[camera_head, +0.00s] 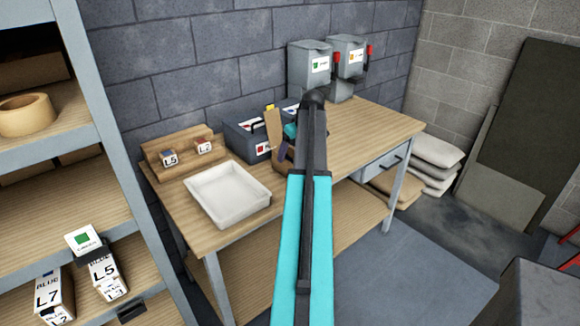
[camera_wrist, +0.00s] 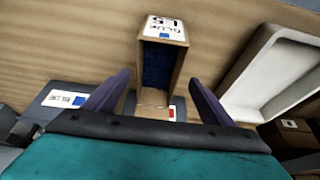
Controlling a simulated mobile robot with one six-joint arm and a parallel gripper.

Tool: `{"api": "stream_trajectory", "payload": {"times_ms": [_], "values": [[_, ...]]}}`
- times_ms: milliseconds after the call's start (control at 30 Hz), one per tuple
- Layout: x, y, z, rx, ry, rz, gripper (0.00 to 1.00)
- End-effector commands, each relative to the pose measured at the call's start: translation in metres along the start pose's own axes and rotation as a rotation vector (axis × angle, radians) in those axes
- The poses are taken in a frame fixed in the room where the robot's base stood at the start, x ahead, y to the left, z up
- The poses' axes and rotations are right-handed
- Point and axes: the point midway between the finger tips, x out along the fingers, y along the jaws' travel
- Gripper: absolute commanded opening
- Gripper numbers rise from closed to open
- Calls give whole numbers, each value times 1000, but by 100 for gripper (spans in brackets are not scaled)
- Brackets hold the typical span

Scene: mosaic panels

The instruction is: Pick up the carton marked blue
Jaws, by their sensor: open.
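My gripper (camera_wrist: 160,78) is open, its two dark purple fingers pointing at the bench top in the wrist view. A brown open-topped carton (camera_wrist: 165,28) with a dark blue inside stands between and just beyond the fingertips; its white label reads BLUE L5 with a blue square. I cannot tell whether the fingers touch it. In the head view my gripper (camera_head: 288,138) is over the bench, mostly hidden by my arm.
A white tray (camera_head: 213,219) sits on the wooden bench (camera_head: 180,215), left of my gripper. A grey bin (camera_head: 240,143) stands beside it. A shelf (camera_head: 60,185) at left holds cartons marked BLUE L7 (camera_head: 52,291) and L5 (camera_head: 106,275).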

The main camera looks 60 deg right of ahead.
Motion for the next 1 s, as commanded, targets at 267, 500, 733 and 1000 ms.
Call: {"api": "stream_trajectory", "payload": {"times_ms": [267, 500, 733, 1000], "values": [[0, 0, 0, 0, 0, 0, 77], [12, 2, -2, 0, -1, -1, 77], [34, 4, -3, 0, -1, -2, 77], [51, 4, -3, 0, 0, 0, 77]]}}
